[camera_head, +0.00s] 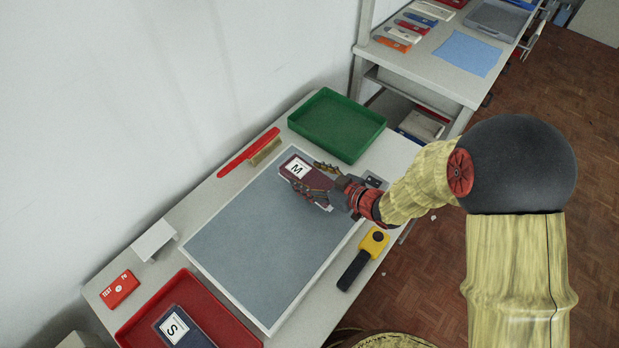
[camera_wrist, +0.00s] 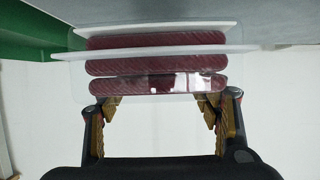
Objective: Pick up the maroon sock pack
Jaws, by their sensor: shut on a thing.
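The maroon sock pack (camera_head: 300,170) carries a white label with the letter M and is at the far end of the grey mat (camera_head: 265,240) in the head view. My gripper (camera_head: 318,180) is shut on it, with one finger on each side. In the wrist view the pack (camera_wrist: 158,65) shows end-on as maroon folded layers between white card edges in a clear wrap. My gripper's fingers (camera_wrist: 160,112) reach its near end on the left and right. I cannot tell clearly whether the pack touches the mat.
An empty green tray (camera_head: 337,125) stands just beyond the mat. A red tray (camera_head: 150,325) at the near left holds a dark blue pack (camera_head: 178,328) labelled S. A yellow and black tool (camera_head: 363,260) lies right of the mat, and a brush (camera_head: 265,151) and red bar (camera_head: 248,153) lie left.

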